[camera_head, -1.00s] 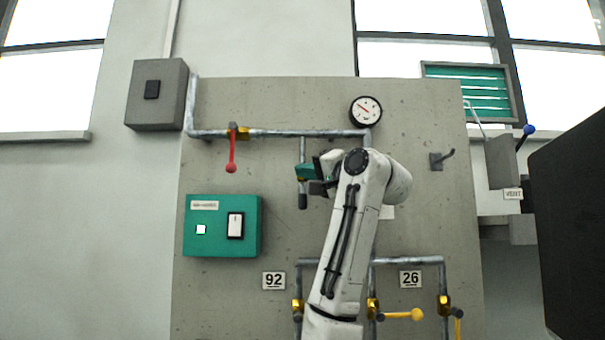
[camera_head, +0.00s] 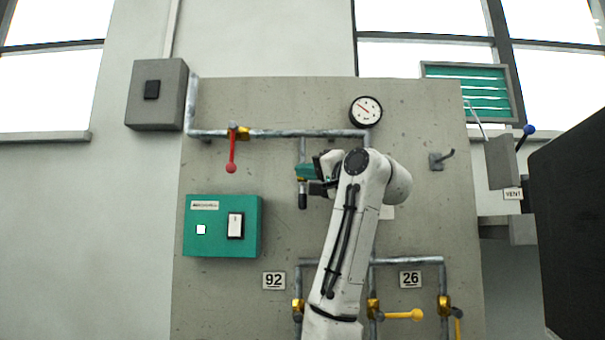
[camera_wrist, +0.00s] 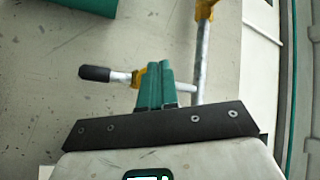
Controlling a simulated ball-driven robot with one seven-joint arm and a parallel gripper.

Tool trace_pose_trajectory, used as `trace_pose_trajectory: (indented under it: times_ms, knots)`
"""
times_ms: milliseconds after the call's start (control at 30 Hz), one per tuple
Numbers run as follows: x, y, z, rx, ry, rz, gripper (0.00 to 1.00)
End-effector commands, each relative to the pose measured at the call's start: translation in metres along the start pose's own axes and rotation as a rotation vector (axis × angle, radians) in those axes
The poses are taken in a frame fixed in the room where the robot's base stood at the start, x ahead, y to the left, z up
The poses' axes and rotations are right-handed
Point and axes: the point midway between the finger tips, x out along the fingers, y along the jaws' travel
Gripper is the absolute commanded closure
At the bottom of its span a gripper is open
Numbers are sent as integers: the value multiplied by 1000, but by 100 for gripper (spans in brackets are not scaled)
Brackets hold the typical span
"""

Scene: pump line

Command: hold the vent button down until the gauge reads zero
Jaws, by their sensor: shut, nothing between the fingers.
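The round gauge (camera_head: 366,111) is at the top of the concrete panel, its red needle pointing up and left; its figures are too small to read. A small VENT label (camera_head: 513,194) sits at the right, below a grey box. I cannot make out a vent button. My gripper (camera_head: 301,172) is in front of the panel, at a short vertical pipe with a black-ended part. In the wrist view my gripper's teal fingers (camera_wrist: 157,68) are shut together and empty, over the brass fitting of a black-handled branch (camera_wrist: 100,74); I cannot tell whether they touch.
A red lever (camera_head: 231,155) hangs from the upper pipe. A teal box (camera_head: 222,248) with a white square and a rocker switch is at the left. Yellow-handled valves (camera_head: 403,315) stand low. A blue-knobbed lever (camera_head: 529,130) and a dark block (camera_head: 570,220) are at the right.

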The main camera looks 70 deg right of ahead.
Motion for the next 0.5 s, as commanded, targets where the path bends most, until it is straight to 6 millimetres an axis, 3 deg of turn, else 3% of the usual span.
trace_pose_trajectory:
  times_ms: [500]
  knots:
    - [6, 4, -4, 1, 0, 0, 100]
